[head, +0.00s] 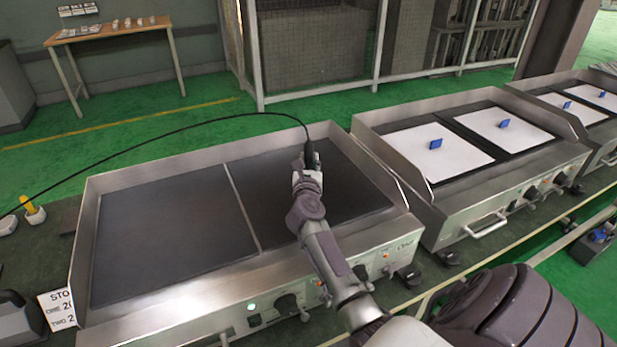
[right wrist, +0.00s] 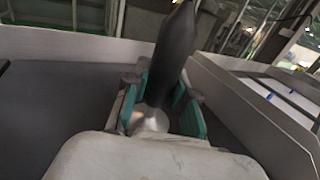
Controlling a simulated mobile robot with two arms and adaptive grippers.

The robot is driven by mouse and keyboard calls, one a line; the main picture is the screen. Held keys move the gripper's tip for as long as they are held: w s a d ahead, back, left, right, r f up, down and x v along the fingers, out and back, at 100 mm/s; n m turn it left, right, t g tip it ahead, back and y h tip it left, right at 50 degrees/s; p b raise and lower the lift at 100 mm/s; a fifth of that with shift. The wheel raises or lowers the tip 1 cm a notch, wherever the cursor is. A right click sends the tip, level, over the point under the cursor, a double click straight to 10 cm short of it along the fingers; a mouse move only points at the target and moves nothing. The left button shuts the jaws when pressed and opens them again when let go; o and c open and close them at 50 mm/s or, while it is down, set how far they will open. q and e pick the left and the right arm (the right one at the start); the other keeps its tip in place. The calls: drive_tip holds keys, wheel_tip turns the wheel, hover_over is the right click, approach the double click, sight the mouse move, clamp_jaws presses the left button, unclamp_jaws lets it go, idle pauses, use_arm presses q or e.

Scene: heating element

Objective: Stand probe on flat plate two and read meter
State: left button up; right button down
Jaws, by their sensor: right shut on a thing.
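The griddle in front of me has a left flat plate (head: 150,235) and a right flat plate (head: 345,190), both dark and bare, with a thin metal divider between them. My right gripper (head: 308,175) is shut on the black probe (head: 311,155) over the right plate. In the right wrist view the probe (right wrist: 174,50) stands between the teal-padded fingers (right wrist: 165,108). The gripper hides the probe's lower end, so contact with the plate cannot be told. A black cable arcs from the probe to the left edge. No meter reading is visible. My left gripper is not in view.
A partly cut-off sign (head: 58,308) stands at the griddle's front left corner. A yellow item (head: 28,205) lies at the far left. A second griddle (head: 470,150) with white sheets and blue clips stands to the right. Raised metal walls border the plates.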

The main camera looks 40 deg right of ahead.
wheel_tip(320, 180, down, 3)
drive_tip(key=shift+w+f+b, duration=0.1)
drive_tip(key=shift+f+b, duration=0.1)
drive_tip(key=shift+b, duration=0.55)
drive_tip(key=shift+f, duration=0.3)
drive_tip(key=shift+f, duration=0.25)
drive_tip(key=c, duration=0.9)
unclamp_jaws()
drive_tip(key=shift+c, duration=0.2)
drive_tip(key=shift+r, duration=0.1)
